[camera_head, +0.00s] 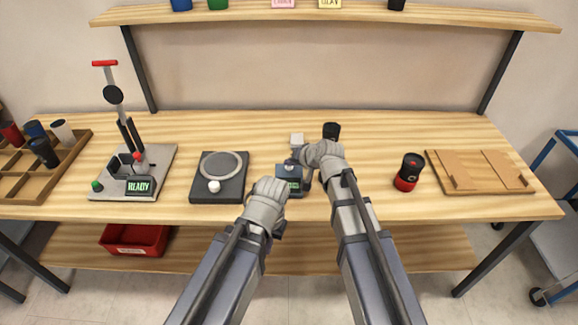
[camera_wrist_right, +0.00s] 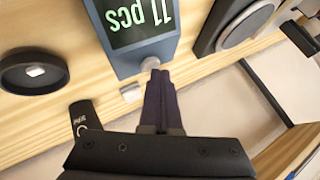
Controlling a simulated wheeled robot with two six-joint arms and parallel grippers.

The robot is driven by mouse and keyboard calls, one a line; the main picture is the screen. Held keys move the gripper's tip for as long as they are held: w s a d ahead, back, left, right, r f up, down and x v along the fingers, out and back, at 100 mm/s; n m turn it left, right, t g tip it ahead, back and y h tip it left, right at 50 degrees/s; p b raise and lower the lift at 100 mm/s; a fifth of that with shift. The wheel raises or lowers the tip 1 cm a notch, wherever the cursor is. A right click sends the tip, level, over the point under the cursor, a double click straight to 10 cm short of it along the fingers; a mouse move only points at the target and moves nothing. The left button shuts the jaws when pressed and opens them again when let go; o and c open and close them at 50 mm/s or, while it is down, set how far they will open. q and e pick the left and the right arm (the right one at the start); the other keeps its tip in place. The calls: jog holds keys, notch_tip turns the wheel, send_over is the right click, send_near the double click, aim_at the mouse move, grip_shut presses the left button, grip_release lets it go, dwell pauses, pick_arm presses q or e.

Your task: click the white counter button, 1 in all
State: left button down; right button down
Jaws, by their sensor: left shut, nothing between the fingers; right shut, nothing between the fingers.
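The blue counter (camera_head: 290,175) stands at the middle of the table, partly hidden by my right gripper; it also shows in the right wrist view (camera_wrist_right: 172,52), with green lit characters including "pcs". My left gripper (camera_head: 277,230) is shut and empty, low near the table's front edge.
A white block (camera_head: 297,139) and a black cup (camera_head: 331,130) stand behind the counter. A dark plate with a ring (camera_head: 220,165) and a press stand (camera_head: 135,165) are left. A red-black can (camera_head: 408,172) and wooden board (camera_head: 480,171) are right.

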aim_at(291, 170)
dwell(0.3)
jog(key=shift+r+p, duration=0.9)
jog(key=shift+p, duration=0.1)
notch_tip(291, 170, up, 5)
jog(key=p, duration=0.5)
dwell(0.5)
jog(key=s+d+f+n+g+h, duration=0.2)
jog(key=s, duration=0.6)
jog(key=s+d+f+n+g+h, duration=0.1)
jog(key=s+f+g+h, duration=0.1)
jog(key=s, duration=0.7)
jog(key=s+d+f+n+g+h, duration=0.2)
jog(key=s+g, duration=0.1)
jog(key=s, duration=0.5)
jog(key=shift+s+d+f+n+g+h, duration=0.15)
jog(key=shift+s+d+n+g+h, duration=0.15)
jog(key=shift+s+g+h, duration=0.1)
